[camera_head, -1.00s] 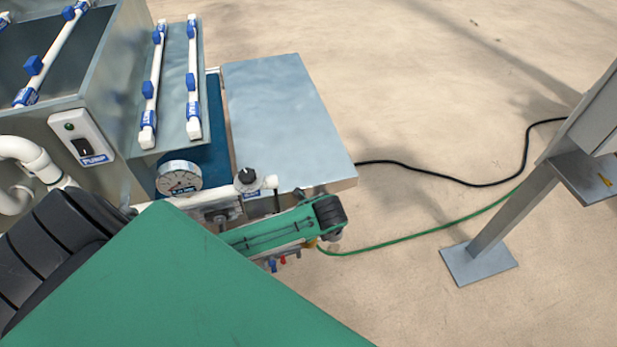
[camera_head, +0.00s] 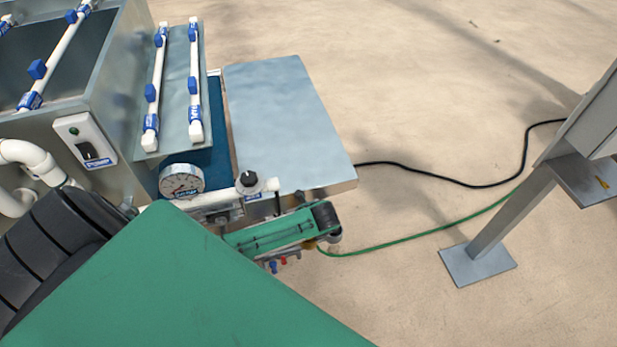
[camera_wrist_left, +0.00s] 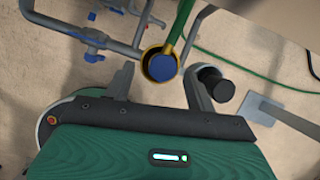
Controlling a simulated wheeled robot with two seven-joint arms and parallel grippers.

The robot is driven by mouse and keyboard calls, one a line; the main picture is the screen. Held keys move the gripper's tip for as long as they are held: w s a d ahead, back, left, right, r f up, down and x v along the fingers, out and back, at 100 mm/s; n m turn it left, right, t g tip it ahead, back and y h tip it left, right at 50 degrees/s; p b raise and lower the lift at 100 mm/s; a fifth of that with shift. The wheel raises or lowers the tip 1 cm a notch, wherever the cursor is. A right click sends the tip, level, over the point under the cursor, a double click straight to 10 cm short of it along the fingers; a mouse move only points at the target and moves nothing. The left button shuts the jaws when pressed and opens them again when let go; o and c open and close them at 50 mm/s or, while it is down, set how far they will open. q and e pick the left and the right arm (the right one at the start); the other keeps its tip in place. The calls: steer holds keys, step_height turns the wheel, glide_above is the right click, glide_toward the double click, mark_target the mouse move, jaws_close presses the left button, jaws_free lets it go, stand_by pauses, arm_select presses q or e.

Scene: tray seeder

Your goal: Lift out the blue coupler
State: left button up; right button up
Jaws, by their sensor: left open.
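The blue coupler (camera_wrist_left: 162,67) shows in the left wrist view as a round blue face inside a dark cup with a brass-coloured rim (camera_wrist_left: 147,76). My left gripper (camera_wrist_left: 158,75) is open, with one grey finger on each side of the cup in that view. I see nothing held between the fingers, and whether they touch the cup cannot be told. In the head view a large green part of my arm fills the bottom; the coupler and fingertips cannot be made out clearly there. My right gripper is not in view.
A metal tank with a pump switch (camera_head: 86,140), white pipes with blue fittings (camera_head: 195,90), a gauge (camera_head: 182,181) and a flat metal plate (camera_head: 285,115) stand left and centre. A green hose (camera_head: 420,236) and black cable (camera_head: 440,178) run right across open floor toward a metal post (camera_head: 510,215).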

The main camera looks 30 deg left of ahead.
arm_select(q)
steer(key=shift+x, duration=1.75)
steer(key=shift+w, duration=0.1)
steer(key=c, duration=1.2)
steer(key=shift+r, duration=0.1)
